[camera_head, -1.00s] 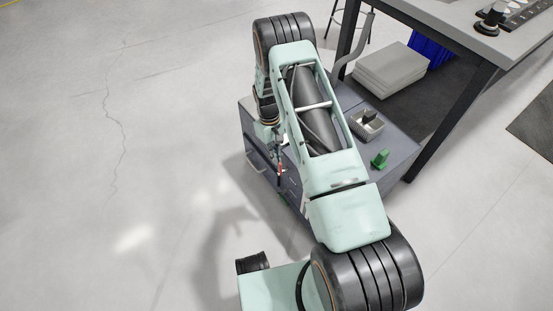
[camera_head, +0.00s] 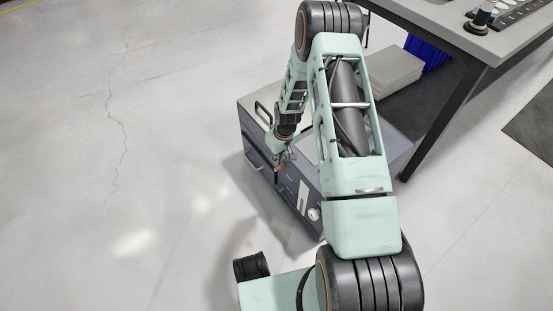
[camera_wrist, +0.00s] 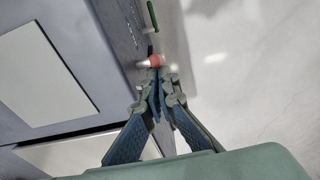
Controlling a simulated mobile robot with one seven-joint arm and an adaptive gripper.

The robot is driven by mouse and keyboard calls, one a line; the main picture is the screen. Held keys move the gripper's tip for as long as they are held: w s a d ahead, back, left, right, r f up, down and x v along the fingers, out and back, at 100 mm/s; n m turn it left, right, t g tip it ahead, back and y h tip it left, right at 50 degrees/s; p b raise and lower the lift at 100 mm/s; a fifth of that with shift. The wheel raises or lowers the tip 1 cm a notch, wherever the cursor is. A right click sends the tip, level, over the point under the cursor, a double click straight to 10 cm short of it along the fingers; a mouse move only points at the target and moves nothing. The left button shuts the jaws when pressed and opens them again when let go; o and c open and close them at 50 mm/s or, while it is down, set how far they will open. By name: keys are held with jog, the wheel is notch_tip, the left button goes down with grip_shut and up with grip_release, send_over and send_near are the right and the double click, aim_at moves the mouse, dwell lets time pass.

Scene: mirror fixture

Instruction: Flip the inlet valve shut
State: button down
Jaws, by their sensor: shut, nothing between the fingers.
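A small red-tipped part (camera_wrist: 155,61) stands out from the front of the grey cabinet (camera_wrist: 95,30) in the wrist view. My gripper (camera_wrist: 160,83) is shut and empty, its fingertips just below the red part in that picture; I cannot tell if they touch. A green lever-like part (camera_wrist: 153,14) lies farther along the same face. In the head view my gripper (camera_head: 279,160) is at the cabinet's front, close to the red part (camera_head: 279,168). The green part (camera_head: 281,194) is partly visible lower down. I cannot tell which part is the inlet valve.
The floor (camera_head: 120,150) at the left is clear.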

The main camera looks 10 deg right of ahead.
jog(key=shift+s+d+f+b, duration=0.2)
jog(key=shift+s+d+b, duration=0.1)
jog(key=shift+s, duration=0.35)
jog(key=shift+s+d+f, duration=0.1)
jog(key=shift+s, duration=0.15)
jog(key=t, duration=0.1)
jog(key=t+y+b, duration=0.1)
jog(key=shift+s+d+f+t, duration=0.1)
jog(key=shift+s+t, duration=0.25)
jog(key=shift+t, duration=0.05)
jog(key=shift+s+d+f+b, duration=0.2)
jog(key=shift+s+f+b, duration=0.2)
jog(key=shift+s, duration=0.1)
jog(key=shift+s+d+f+b, duration=0.25)
jog(key=shift+s+f, duration=0.1)
jog(key=shift+s, duration=0.1)
jog(key=shift+w+a, duration=0.1)
